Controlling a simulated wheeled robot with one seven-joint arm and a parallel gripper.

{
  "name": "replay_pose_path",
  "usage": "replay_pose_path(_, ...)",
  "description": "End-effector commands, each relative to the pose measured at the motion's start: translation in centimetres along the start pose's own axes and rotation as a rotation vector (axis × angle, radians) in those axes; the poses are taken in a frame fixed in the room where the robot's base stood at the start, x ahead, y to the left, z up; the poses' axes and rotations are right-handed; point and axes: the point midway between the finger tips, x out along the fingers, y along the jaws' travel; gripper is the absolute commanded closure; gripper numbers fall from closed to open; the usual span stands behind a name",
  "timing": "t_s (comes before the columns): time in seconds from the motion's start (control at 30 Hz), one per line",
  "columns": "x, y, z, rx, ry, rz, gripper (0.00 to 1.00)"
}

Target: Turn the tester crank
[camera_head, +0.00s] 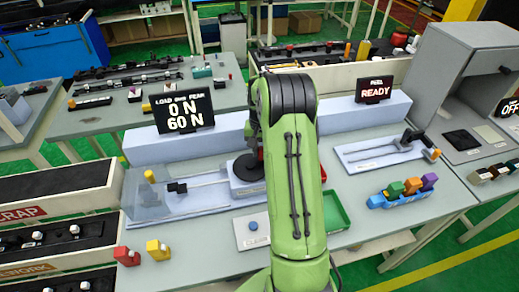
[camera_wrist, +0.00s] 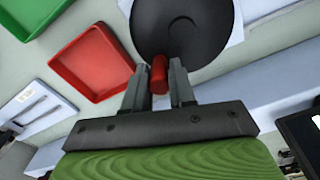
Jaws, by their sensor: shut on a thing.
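The tester crank is a dark round disc (camera_wrist: 185,28) with a red knob (camera_wrist: 158,74) near its rim, seen in the wrist view. My gripper (camera_wrist: 159,82) is shut on the red knob, one finger on each side. In the head view the dark disc (camera_head: 247,168) shows at the left edge of my green arm, on the tester. The knob and my gripper are hidden behind my arm there. The tester's display (camera_head: 184,112) reads LOAD 0 N and 60 N.
A red tray (camera_wrist: 92,62) and a green tray (camera_wrist: 30,14) lie beside the crank; the green tray (camera_head: 336,212) is right of my arm in the head view. A READY display (camera_head: 374,89) stands at right. Coloured clips (camera_head: 404,190) sit in a blue holder.

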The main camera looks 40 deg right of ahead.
Motion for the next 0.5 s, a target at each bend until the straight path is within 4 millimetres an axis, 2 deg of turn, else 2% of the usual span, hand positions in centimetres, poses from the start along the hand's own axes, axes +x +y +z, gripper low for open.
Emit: replay_pose_path(0.5, -0.13, 0.12, 0.01, 0.031, 0.003, 0.000, 1.00)
